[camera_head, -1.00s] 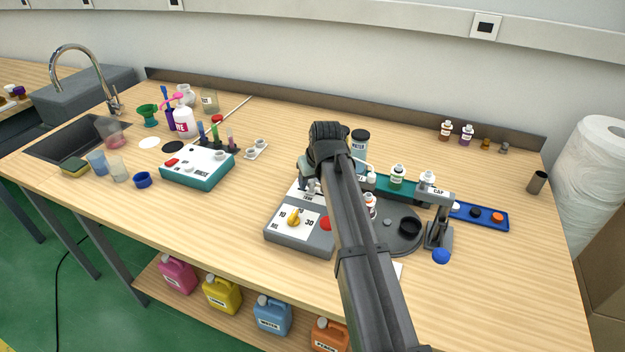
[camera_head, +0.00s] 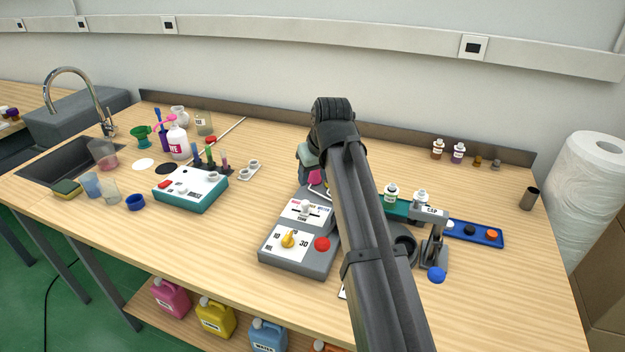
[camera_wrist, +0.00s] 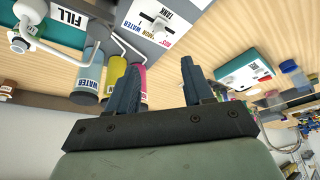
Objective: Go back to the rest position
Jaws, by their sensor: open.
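My gripper (camera_wrist: 160,85) is open in the wrist view, with its two dark fingers apart and nothing between them. In the head view my arm covers most of it, above and behind the grey dosing machine (camera_head: 298,262). The machine carries a yellow knob, a red button and a tank slider. In the wrist view its tank panel (camera_wrist: 165,22) shows at the top. A water cylinder (camera_wrist: 88,75), a yellow cylinder (camera_wrist: 113,75) and a pink cylinder (camera_wrist: 135,75) appear beyond the left finger, apart from it.
A teal machine (camera_head: 190,190) stands left of the grey one. A capping press (camera_head: 432,235) and a blue cap tray (camera_head: 475,233) are on the right. Bottles and cups stand near the sink (camera_head: 70,160). The front left of the table is clear.

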